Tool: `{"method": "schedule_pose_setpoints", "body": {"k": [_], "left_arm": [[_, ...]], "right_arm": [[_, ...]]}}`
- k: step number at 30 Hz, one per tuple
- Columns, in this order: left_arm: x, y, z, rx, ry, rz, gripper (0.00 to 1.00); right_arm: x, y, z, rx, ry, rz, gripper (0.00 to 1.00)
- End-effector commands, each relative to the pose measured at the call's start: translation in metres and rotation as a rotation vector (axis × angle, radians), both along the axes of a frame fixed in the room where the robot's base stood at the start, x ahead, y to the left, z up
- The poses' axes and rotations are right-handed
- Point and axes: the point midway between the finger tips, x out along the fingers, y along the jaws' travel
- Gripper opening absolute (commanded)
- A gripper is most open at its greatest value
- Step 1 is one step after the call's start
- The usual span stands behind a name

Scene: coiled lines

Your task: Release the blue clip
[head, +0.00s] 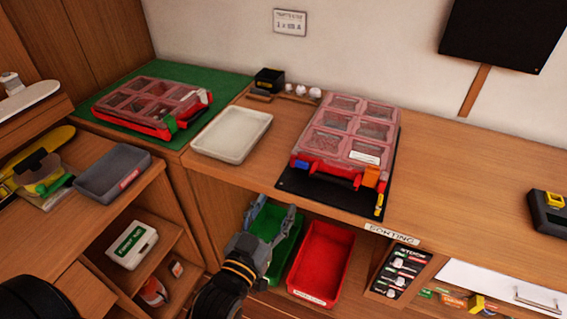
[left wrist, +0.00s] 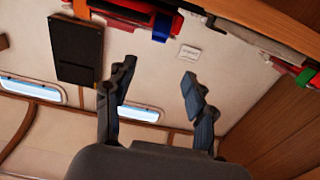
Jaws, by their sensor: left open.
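The blue clip (head: 302,164) is a small latch on the near left edge of a red case (head: 345,140) with a clear compartment lid. The case rests on a dark mat on the counter. In the left wrist view a blue part (left wrist: 162,27) shows at the top, on a red edge. My left gripper (head: 272,211) is open and empty, below and left of the clip, in front of the counter edge and over the bins. It does not touch the clip. Its two fingers are spread apart in the left wrist view (left wrist: 155,85). My right gripper is not in view.
An orange latch (head: 371,176) sits right of the clip. A white tray (head: 206,149) lies left of the case. A second red case (head: 135,117) stands on a green mat. Green (head: 262,262) and red bins (head: 320,262) are below the counter.

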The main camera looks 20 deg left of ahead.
Motion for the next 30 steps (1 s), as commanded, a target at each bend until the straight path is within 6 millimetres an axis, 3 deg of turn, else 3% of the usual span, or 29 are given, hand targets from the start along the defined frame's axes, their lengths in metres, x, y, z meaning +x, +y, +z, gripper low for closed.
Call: {"method": "schedule_pose_setpoints", "body": {"k": [5,18,24,30], "left_arm": [[0.022,0.0,0.004,0.0,-0.006,0.001,0.55],[0.111,-0.004,0.003,-0.001,-0.002,0.0,0.55],[0.131,-0.004,0.001,-0.001,-0.002,0.0,0.55],[0.136,-0.005,0.0,-0.001,-0.001,0.0,0.55]], "right_arm": [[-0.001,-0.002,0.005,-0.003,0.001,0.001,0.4],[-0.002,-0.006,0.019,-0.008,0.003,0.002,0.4],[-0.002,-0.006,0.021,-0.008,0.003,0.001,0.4],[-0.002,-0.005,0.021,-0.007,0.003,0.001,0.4]]}}
